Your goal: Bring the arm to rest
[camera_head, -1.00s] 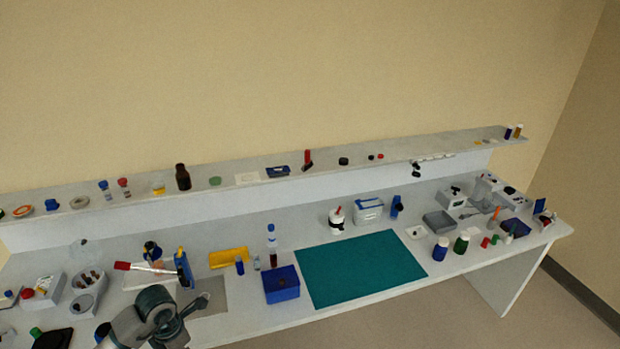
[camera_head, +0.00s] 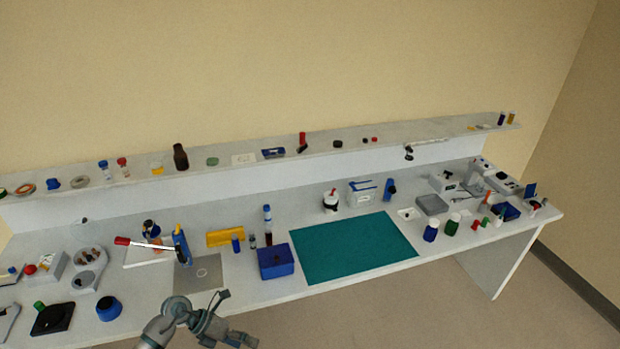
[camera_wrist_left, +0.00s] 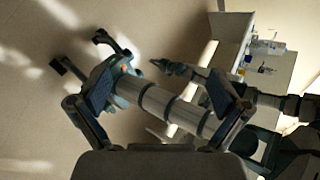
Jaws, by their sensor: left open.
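My left gripper (camera_head: 237,318) shows in the head view at the bottom, left of centre, in front of the bench's front edge. Its fingers are spread apart with nothing between them. In the left wrist view its two dark fingers stand wide apart on either side of the picture. My other arm crosses behind them there. My right gripper (camera_wrist_left: 79,53) is at that arm's upper left end, with its two fingertips apart and empty. It does not show in the head view.
The white bench (camera_head: 345,290) carries a teal mat (camera_head: 350,248), a blue box (camera_head: 276,262), a grey plate (camera_head: 203,272) and a round blue item (camera_head: 109,309). A narrow shelf (camera_head: 225,165) with small items runs behind. The floor in front looks clear.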

